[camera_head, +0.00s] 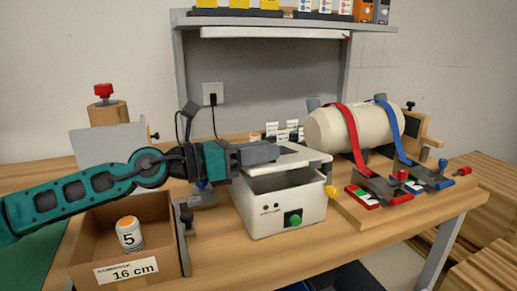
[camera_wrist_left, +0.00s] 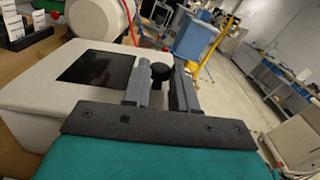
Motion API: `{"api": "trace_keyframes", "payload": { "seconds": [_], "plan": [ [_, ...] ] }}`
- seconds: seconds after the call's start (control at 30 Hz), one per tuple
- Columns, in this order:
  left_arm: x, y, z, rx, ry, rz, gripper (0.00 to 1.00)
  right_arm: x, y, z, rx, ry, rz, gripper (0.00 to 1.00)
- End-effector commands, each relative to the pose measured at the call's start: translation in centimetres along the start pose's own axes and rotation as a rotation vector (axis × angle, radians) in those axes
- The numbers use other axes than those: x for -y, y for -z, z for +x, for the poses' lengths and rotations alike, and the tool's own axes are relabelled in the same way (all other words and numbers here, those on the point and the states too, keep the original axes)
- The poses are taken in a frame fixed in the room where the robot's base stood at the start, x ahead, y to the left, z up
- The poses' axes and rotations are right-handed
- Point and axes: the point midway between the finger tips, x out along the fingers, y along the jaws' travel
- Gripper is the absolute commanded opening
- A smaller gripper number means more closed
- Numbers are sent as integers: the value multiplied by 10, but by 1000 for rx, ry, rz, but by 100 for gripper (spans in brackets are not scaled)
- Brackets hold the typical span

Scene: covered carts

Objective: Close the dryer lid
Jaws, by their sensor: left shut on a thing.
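The dryer (camera_head: 265,212) is a white box with a green button on its front, standing on the bench in the head view. Its white lid (camera_head: 304,155) is over the top and not flush; a gap shows below its front edge. My left gripper (camera_head: 262,153) reaches in from the left at lid height. In the left wrist view the lid (camera_wrist_left: 55,95) has a dark window, and a black knob (camera_wrist_left: 161,71) sits between the fingers of my left gripper (camera_wrist_left: 161,80), which is shut on it. My right gripper is in neither view.
A cardboard box (camera_head: 92,225) holding a white jar (camera_head: 130,234) with an orange top stands left of the dryer. A cream cylinder (camera_head: 340,130) with red and blue straps is at the right. A shelf (camera_head: 280,22) stands behind.

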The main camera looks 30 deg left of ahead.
Motion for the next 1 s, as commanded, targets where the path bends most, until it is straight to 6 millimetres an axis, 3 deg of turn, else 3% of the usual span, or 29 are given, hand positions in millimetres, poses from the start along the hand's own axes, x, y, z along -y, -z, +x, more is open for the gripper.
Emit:
{"api": "trace_keyframes", "payload": {
  "seconds": [0.1, 0.33, 0.97, 1.0],
  "plan": [
    [-1, 16, 0, 2, 1, 73, 0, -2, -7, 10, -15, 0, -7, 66],
    [-1, 30, 0, 1, 2, 175, 0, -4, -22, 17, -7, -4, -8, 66],
    [-2, 37, 0, -4, 3, 222, 0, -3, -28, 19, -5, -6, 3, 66],
    [-2, 37, 0, -5, 3, 222, 29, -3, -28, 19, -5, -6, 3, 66]
  ]
}}
